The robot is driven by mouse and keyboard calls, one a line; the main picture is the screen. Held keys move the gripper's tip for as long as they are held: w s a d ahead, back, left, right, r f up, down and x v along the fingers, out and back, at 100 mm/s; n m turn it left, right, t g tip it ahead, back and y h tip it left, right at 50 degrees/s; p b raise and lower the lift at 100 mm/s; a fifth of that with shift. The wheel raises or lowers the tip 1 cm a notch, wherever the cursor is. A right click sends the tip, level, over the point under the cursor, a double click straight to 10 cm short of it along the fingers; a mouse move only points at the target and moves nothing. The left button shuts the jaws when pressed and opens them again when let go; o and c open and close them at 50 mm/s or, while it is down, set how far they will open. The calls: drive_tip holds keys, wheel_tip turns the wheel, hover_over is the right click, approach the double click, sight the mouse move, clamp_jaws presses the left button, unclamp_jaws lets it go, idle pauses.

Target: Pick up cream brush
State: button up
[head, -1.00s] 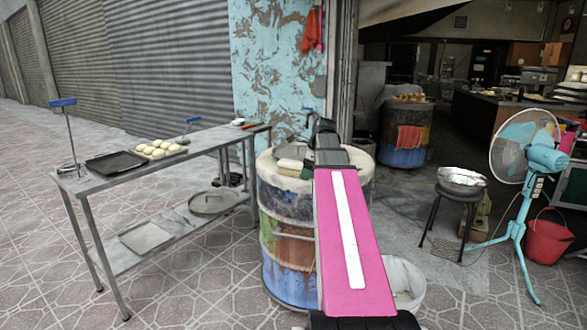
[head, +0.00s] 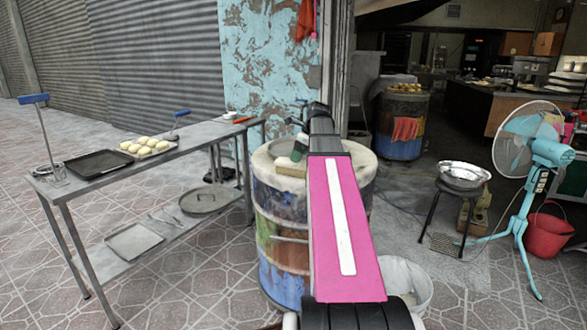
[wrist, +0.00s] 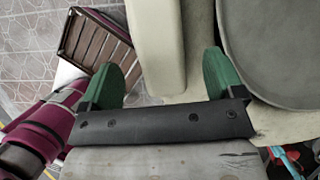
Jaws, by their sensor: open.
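A cream block-shaped thing (head: 289,169) lies on top of the painted barrel (head: 283,225) in the head view. It may be the cream brush; bristles do not show. In the wrist view it is the long pale block (wrist: 157,40) between the two green fingers of my gripper (wrist: 170,75). My gripper is open, with a gap to the block on each side.
A round grey lid (wrist: 278,45) lies right of the fingers on the barrel. A metal table (head: 195,145) with buns (head: 146,147) and a dark tray (head: 90,164) stands left. A stool with a bowl (head: 464,175) and a turquoise fan (head: 545,152) stand right.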

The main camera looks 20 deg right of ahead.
sight(294, 164)
drive_tip(key=shift+w+a+x, duration=0.15)
drive_tip(key=shift+x, duration=1.3)
drive_tip(key=shift+w+a+x, duration=0.1)
drive_tip(key=shift+x, duration=1.35)
drive_tip(key=shift+r, duration=0.15)
drive_tip(key=c, duration=1.1)
drive_tip(key=shift+r, duration=0.15)
drive_tip(key=shift+r, duration=0.55)
wheel_tip(294, 164, up, 2)
drive_tip(key=shift+r, duration=0.2)
drive_tip(key=s+a+r, duration=0.1)
drive_tip(key=s+r, duration=0.1)
drive_tip(key=s, duration=0.1)
drive_tip(key=s+a+r, duration=0.2)
drive_tip(key=s, duration=0.2)
drive_tip(key=s+a+r, duration=0.2)
drive_tip(key=s+r, duration=0.1)
drive_tip(key=shift+s+a+r, duration=0.1)
drive_tip(key=shift+s+a, duration=0.1)
drive_tip(key=shift+a, duration=0.05)
